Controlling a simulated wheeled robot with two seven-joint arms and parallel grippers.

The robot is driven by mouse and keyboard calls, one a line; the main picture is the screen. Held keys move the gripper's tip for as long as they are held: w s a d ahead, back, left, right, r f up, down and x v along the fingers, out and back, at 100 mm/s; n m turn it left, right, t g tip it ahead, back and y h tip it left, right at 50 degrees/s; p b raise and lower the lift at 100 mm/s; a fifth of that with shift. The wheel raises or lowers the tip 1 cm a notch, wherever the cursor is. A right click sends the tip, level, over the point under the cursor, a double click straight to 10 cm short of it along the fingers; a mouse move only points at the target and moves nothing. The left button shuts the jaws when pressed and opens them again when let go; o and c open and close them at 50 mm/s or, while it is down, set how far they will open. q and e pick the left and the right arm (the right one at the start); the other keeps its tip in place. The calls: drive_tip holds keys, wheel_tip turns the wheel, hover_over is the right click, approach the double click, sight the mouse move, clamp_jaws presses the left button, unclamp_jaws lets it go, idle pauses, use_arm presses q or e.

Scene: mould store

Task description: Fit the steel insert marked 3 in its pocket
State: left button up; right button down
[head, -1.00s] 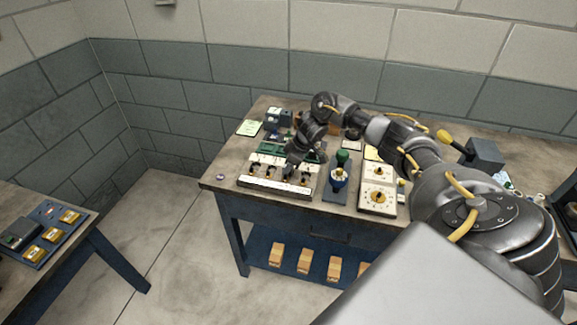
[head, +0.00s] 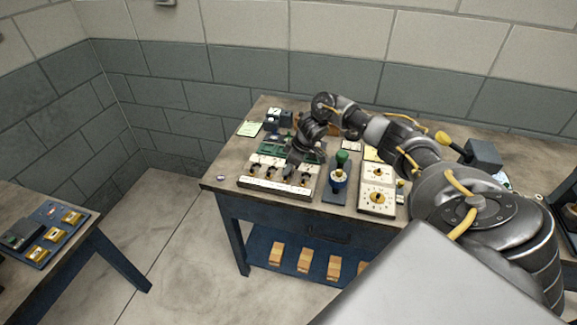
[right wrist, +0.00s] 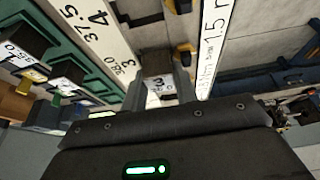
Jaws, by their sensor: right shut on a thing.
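My right gripper (head: 291,172) is over the right half of the pale pocket block (head: 252,181) on the bench. In the right wrist view its two fingers (right wrist: 159,92) are shut on the steel insert marked 3 (right wrist: 158,83), a small grey piece with a white face. The pale block (right wrist: 103,32) lies below, with printed labels such as 38.0 beside 3 and 37.5 beside 4. I cannot tell whether the insert touches the block or is apart from it. The pocket under it is hidden. My left gripper is not in view.
A green rack (right wrist: 62,38) with dark labelled pieces stands just behind the block. A green-knobbed tool (head: 341,170) and a white panel with dials (head: 377,187) stand to the right. A small purple-grey item (head: 220,176) lies at the bench's left end.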

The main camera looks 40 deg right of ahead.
drive_tip(key=shift+p, duration=0.35)
idle(0.3)
drive_tip(key=shift+f, duration=0.25)
idle(0.4)
drive_tip(key=shift+r+p, duration=0.3)
drive_tip(key=shift+p, duration=0.1)
idle(0.3)
drive_tip(key=shift+p, duration=0.35)
idle(0.6)
drive_tip(key=c, duration=1.4)
unclamp_jaws()
drive_tip(key=o, duration=0.4)
drive_tip(key=shift+w+f, duration=0.1)
drive_tip(key=shift+f, duration=0.1)
